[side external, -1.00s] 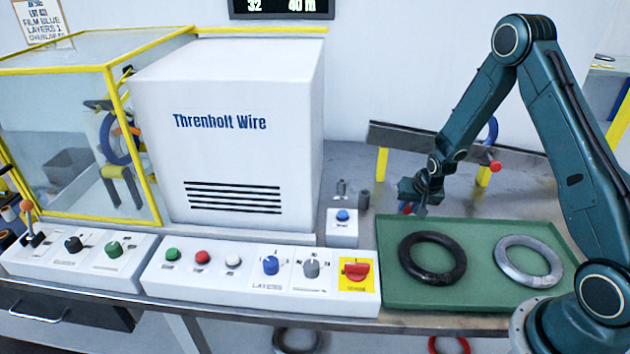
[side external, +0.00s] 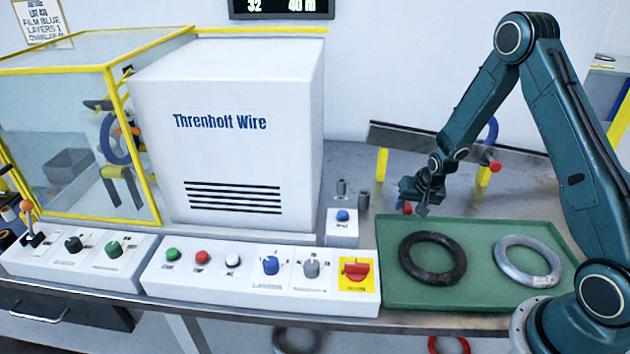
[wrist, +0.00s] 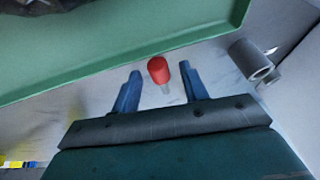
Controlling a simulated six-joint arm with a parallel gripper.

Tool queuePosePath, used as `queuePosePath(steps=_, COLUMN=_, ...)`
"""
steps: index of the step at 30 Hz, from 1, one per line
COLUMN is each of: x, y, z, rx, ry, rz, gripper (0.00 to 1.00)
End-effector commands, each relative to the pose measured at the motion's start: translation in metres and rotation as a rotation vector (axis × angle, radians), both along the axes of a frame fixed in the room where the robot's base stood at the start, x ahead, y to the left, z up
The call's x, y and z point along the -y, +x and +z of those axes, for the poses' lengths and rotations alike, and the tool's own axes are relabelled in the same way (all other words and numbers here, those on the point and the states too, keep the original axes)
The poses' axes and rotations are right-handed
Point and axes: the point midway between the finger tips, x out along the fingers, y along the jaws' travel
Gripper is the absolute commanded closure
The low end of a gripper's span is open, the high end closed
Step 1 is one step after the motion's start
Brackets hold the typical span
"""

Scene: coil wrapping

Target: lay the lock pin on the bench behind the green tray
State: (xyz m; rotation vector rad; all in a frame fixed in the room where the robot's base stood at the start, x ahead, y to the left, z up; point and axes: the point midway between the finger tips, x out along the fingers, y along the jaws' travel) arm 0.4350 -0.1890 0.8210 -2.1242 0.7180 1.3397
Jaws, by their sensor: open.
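The lock pin, with a red head (wrist: 158,70) and a short metal shaft, is on the bench behind the green tray (wrist: 110,66). In the side view its red head (side external: 406,208) shows just past the tray's back left corner, partly covered by my gripper (side external: 417,203). The green tray (side external: 478,229) also shows there. In the wrist view my gripper (wrist: 160,74) is open, with its two blue fingers on either side of the pin and visible gaps to both. I cannot tell the exact height of the fingers above the bench.
A dark ring (side external: 432,277) and a silver ring (side external: 556,262) lie in the tray. Small grey metal cylinders (side external: 364,200) and a box with a blue button (side external: 342,228) stand to the left. A dark rail (side external: 400,137) on yellow posts stands behind.

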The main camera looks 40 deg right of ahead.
Motion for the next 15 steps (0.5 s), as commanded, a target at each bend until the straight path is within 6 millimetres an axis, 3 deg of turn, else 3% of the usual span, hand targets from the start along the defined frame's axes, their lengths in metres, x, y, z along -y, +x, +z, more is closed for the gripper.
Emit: queuePosePath(steps=15, x=-0.009, y=-0.019, z=0.051, rx=0.005, ry=0.000, rz=0.002, gripper=0.56)
